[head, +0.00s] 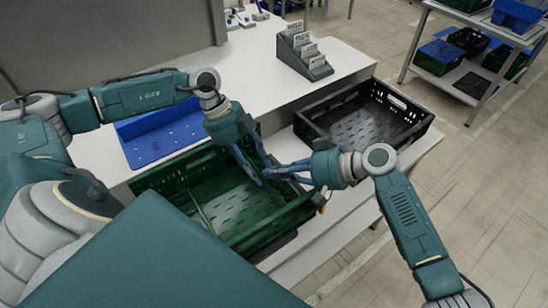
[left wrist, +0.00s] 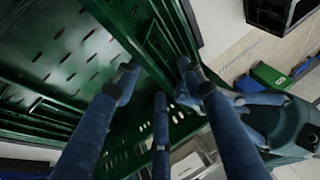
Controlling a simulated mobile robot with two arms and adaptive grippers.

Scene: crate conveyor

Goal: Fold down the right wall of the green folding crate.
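The green folding crate (head: 148,182) stands on the white table in front of me, its perforated floor showing. It also fills the upper left of the left wrist view (left wrist: 55,45). Both grippers are at its right end, partly hiding that wall. My left gripper (head: 262,172) reaches down over this end; its blue fingers are spread apart in the left wrist view (left wrist: 158,75), and I see nothing clearly held. My right gripper (head: 270,175) comes from the right with its fingers pointing left across the wall, close to the left fingers. Whether it grips the wall is unclear.
A black crate (head: 420,131) stands just beyond the right end of the green crate. A blue crate (head: 155,143) lies behind it. A dark card holder (head: 315,72) is at the back of the table. A shelf cart (head: 475,96) with crates stands at far right.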

